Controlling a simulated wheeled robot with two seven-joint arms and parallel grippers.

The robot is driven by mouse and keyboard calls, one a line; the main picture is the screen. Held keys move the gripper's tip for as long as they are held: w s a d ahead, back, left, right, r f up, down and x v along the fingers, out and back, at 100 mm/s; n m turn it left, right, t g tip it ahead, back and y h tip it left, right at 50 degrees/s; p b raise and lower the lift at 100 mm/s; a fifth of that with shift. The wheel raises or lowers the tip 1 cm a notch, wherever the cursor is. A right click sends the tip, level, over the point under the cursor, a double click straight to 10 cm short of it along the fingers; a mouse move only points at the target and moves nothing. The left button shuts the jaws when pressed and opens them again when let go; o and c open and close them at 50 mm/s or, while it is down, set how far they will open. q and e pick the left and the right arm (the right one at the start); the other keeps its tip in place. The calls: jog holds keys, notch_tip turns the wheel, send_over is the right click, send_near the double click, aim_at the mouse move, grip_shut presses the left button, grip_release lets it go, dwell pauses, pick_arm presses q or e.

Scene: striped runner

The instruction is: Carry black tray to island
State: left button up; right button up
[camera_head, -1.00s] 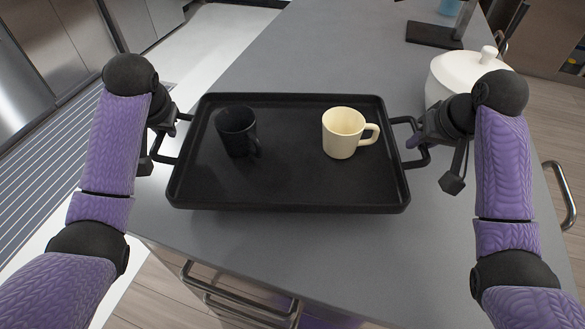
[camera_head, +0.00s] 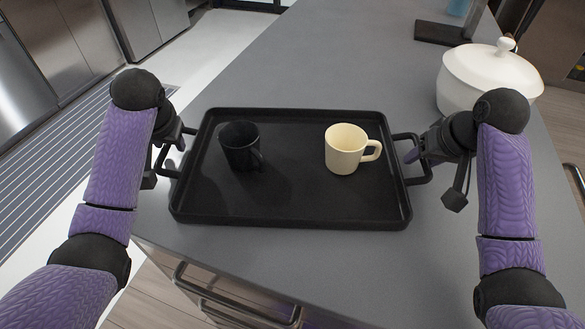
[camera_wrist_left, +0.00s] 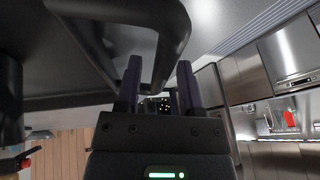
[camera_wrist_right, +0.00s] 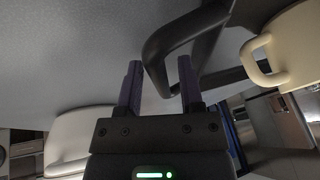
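The black tray (camera_head: 290,210) sits level on the grey island top (camera_head: 330,60), near its front edge. A black mug (camera_head: 240,147) stands on its left part and a cream mug (camera_head: 345,150) on its right part; the cream mug also shows in the right wrist view (camera_wrist_right: 290,50). My left gripper (camera_wrist_left: 159,80) is open, fingers apart, at the tray's left handle (camera_wrist_left: 115,12). My right gripper (camera_wrist_right: 158,80) is open at the right handle (camera_wrist_right: 185,35), which reaches between its fingertips. Neither gripper visibly clamps a handle.
A white lidded pot (camera_head: 487,80) stands on the island behind my right gripper. A dark stand (camera_head: 445,33) is at the far right. The island top behind the tray is clear. Drawer handles (camera_head: 235,298) stick out below the front edge.

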jog(key=shift+r, duration=0.1)
pick_arm(q)
jog(key=v, duration=0.7)
jog(key=shift+r, duration=0.3)
pick_arm(e)
jog(key=v, duration=1.2)
